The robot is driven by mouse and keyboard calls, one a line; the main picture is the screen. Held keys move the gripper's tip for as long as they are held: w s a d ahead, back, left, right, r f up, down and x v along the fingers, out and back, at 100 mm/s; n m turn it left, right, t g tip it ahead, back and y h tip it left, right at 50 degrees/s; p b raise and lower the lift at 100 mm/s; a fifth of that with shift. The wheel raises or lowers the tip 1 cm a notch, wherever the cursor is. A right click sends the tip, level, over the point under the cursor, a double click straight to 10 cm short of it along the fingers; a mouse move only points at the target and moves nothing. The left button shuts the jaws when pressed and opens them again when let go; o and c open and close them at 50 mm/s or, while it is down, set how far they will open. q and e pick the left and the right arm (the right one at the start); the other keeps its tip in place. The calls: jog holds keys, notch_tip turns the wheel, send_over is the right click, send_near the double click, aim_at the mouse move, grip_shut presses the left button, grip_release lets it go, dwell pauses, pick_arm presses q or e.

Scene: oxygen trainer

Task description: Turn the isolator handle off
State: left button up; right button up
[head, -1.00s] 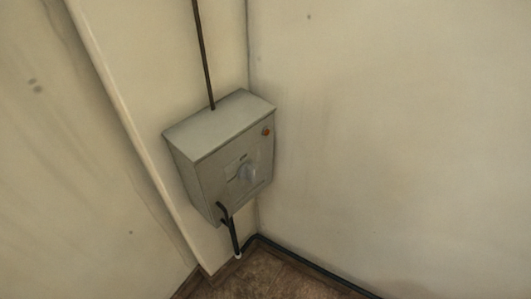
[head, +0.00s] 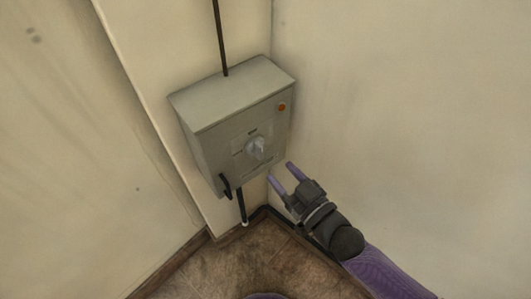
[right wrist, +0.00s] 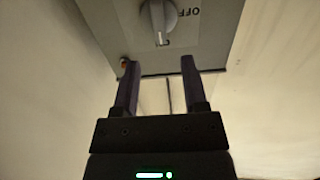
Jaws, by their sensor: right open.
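The isolator is a grey metal box (head: 215,150) on the wall near the room's corner. Its light grey rotary handle (head: 255,147) sits on a pale plate on the box's front. In the right wrist view the handle (right wrist: 158,20) shows at the top, with the word OFF beside it to the right. My right gripper (head: 280,173) is open and empty, below and to the right of the handle, apart from it. Its two purple fingers (right wrist: 158,70) point toward the box in the right wrist view. My left gripper is not in view.
A small orange-red lamp or button (head: 282,106) is on the box's front, upper right. A dark conduit (head: 219,35) enters the box's top. A black cable (head: 241,205) leaves below. Plain walls meet beside the box, close to my right arm. Brown floor (head: 225,265) lies below.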

aim_at(262, 152)
jog(key=x, duration=0.3)
jog(key=b+x, duration=0.1)
jog(key=x, duration=0.1)
jog(key=shift+w+a+f, duration=0.2)
jog(key=shift+w+a, duration=0.05)
jog(key=shift+w, duration=0.1)
jog(key=shift+w+a+b, duration=0.2)
jog(key=shift+w+b, duration=0.1)
jog(key=shift+w+a+r, duration=0.1)
jog(key=shift+w+a, duration=0.05)
jog(key=c, duration=0.7)
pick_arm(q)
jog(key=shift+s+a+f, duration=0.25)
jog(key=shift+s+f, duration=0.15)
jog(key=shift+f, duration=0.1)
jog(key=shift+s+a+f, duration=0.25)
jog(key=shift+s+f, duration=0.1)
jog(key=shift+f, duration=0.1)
pick_arm(e)
grip_shut()
